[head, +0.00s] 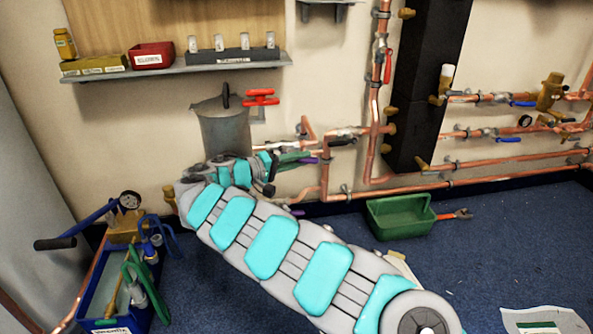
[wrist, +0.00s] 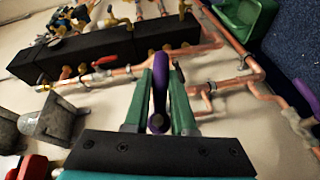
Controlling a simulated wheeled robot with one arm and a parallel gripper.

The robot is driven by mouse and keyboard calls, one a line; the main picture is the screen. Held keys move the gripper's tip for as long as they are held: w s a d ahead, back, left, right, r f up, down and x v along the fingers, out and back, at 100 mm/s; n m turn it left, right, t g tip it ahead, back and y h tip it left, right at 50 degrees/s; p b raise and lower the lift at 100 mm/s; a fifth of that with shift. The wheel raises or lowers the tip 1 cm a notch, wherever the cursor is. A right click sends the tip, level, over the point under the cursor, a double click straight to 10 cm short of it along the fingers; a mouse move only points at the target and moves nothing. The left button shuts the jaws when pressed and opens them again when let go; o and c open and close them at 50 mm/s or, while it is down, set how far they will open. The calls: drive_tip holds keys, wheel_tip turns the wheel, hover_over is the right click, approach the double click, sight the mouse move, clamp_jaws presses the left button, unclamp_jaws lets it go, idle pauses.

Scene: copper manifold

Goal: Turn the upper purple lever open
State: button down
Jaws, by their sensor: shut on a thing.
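My gripper (wrist: 168,75) has green fingers. In the wrist view they are shut on a purple lever (wrist: 159,95), which lies between them near the copper pipes. In the head view my gripper (head: 290,158) is at the end of my arm, by the wall pipework, and the upper purple lever (head: 309,160) shows just past its fingertips. A second purple piece (head: 297,212) shows lower down, partly hidden behind my arm. My fingers cover part of the held lever, so its exact angle is hard to tell.
A grey bucket-like can (head: 222,128) stands behind my wrist, with a red valve handle (head: 261,97) beside it. Copper pipes (head: 327,180) run close around my gripper. A green bin (head: 398,218) and a blue tool crate (head: 120,300) are on the floor.

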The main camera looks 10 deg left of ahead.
drive_tip(key=shift+r+n+t+h+b, duration=0.4)
drive_tip(key=shift+t+h+b, duration=0.25)
drive_tip(key=shift+h, duration=0.25)
drive_tip(key=c, duration=0.8)
unclamp_jaws()
drive_tip(key=shift+o, duration=0.2)
drive_tip(key=v, duration=0.7)
drive_tip(key=shift+s+a+p, duration=0.25)
drive_tip(key=shift+a+p, duration=0.1)
drive_tip(key=shift+d, duration=0.1)
